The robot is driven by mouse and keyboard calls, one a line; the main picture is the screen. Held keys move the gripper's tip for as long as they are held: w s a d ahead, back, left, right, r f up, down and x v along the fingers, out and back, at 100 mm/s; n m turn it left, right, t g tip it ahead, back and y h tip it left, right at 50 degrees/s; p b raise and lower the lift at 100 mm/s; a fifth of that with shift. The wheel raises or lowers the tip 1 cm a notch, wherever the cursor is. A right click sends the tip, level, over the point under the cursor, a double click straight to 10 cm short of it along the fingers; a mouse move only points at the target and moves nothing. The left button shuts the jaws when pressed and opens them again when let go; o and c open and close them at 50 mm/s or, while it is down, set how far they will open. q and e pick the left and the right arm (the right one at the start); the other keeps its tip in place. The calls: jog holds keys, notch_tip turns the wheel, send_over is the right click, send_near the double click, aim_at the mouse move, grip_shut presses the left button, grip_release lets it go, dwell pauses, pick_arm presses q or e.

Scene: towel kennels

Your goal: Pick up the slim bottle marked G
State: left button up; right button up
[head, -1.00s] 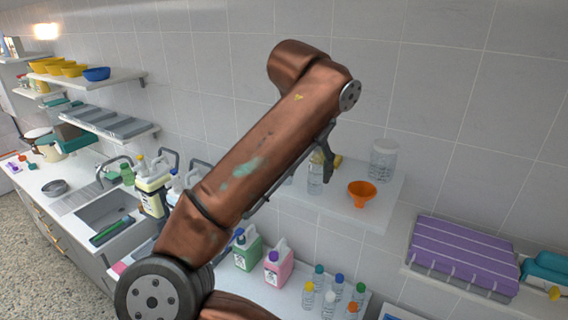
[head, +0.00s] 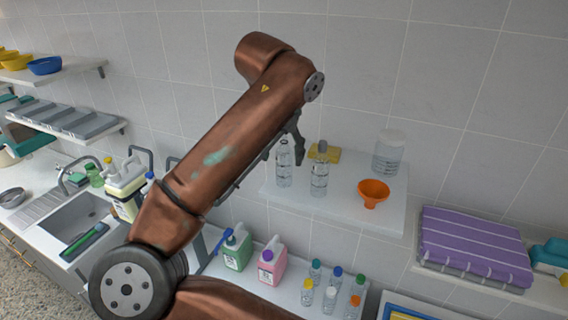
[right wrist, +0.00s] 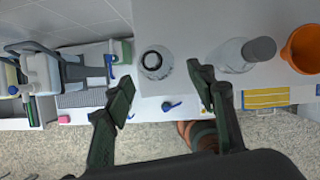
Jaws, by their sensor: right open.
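Two slim clear bottles stand upright on the small white wall shelf (head: 390,218). The left one (head: 284,170) seems to have no cap; the other (head: 319,178) has a grey cap. I cannot read a G on either. My right gripper (head: 292,140) is open, partly hidden by my arm, close to the top of the left bottle. In the right wrist view, its fingers (right wrist: 163,85) are spread, and the uncapped bottle (right wrist: 154,62) shows beyond and between them, apart from both. The grey-capped bottle (right wrist: 240,54) is right of the right finger. My left gripper is out of view.
An orange funnel (head: 373,192), a wide clear jar (head: 388,153) and a yellow sponge (head: 326,154) share the shelf. Below are a green jug (head: 237,250), a pink jug (head: 271,265) and several small capped bottles. Purple towels (head: 472,245) lie at right.

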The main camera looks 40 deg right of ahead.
aim_at(284, 163)
jog(key=x, duration=0.2)
jog(key=p+x, duration=0.1)
jog(key=x, duration=0.1)
jog(key=shift+w+d+r+p, duration=0.15)
jog(key=shift+w+p, duration=0.15)
jog(key=shift+s+d+f, duration=0.15)
jog(key=shift+d+f, duration=0.15)
jog(key=shift+f, duration=0.35)
jog(key=shift+c, duration=1.1)
jog(key=c, duration=0.9)
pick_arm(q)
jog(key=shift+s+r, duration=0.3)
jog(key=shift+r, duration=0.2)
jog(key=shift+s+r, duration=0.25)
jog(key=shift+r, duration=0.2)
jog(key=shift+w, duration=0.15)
